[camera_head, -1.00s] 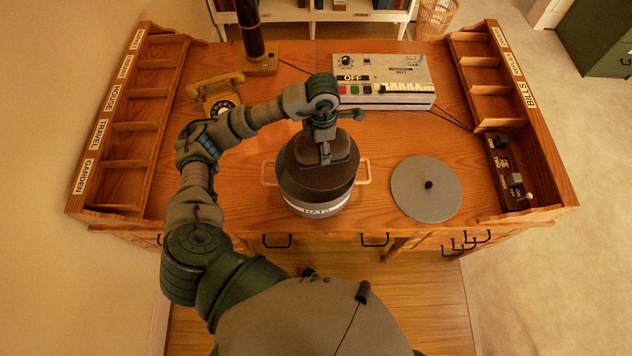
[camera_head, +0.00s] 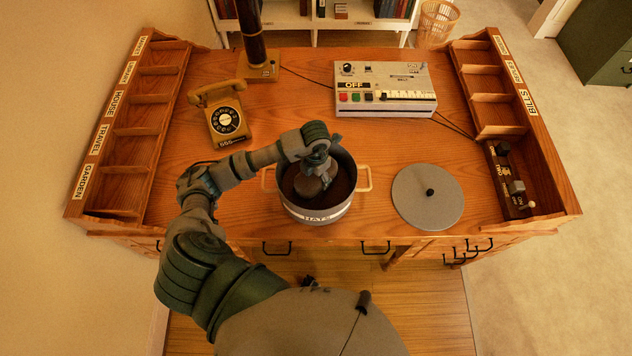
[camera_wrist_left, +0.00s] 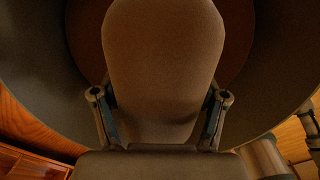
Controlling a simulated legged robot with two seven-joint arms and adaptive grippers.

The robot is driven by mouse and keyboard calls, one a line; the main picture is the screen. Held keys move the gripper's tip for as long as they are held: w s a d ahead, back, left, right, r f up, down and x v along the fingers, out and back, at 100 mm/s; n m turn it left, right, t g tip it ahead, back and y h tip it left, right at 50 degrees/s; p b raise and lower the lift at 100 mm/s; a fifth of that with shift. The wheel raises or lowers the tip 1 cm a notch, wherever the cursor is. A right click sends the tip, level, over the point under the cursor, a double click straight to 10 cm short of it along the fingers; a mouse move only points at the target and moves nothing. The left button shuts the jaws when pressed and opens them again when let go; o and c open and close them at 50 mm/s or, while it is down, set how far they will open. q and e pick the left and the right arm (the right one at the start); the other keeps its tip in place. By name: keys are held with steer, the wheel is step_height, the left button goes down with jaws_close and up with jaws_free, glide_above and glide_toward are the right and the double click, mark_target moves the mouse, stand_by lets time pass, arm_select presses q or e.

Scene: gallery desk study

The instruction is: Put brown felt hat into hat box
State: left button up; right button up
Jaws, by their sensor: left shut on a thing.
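The hat box (camera_head: 318,217) is a round grey tub with a HATS label and two wooden side handles, standing open near the desk's front edge. The brown felt hat (camera_head: 342,188) is down inside it, below the rim. My left gripper (camera_head: 316,172) reaches into the box from above, shut on the hat's crown and covering part of it. In the left wrist view the crown (camera_wrist_left: 162,60) is between the two fingers, with the box's curved wall around it. Whether the hat touches the box floor is hidden. My right gripper is not in view.
A round grey lid (camera_head: 410,208) with a black knob lies on the desk right of the box. A yellow telephone (camera_head: 224,118) and a control panel (camera_head: 385,98) stand behind. Wooden pigeonhole racks line the left (camera_head: 140,130) and right (camera_head: 497,82) sides.

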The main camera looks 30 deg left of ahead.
arm_select(q)
step_height(320, 180, down, 4)
steer(key=shift+f, duration=0.1)
steer(key=o, duration=1.3)
steer(key=shift+c, duration=0.2)
step_height(320, 180, up, 12)
steer(key=shift+r, duration=0.1)
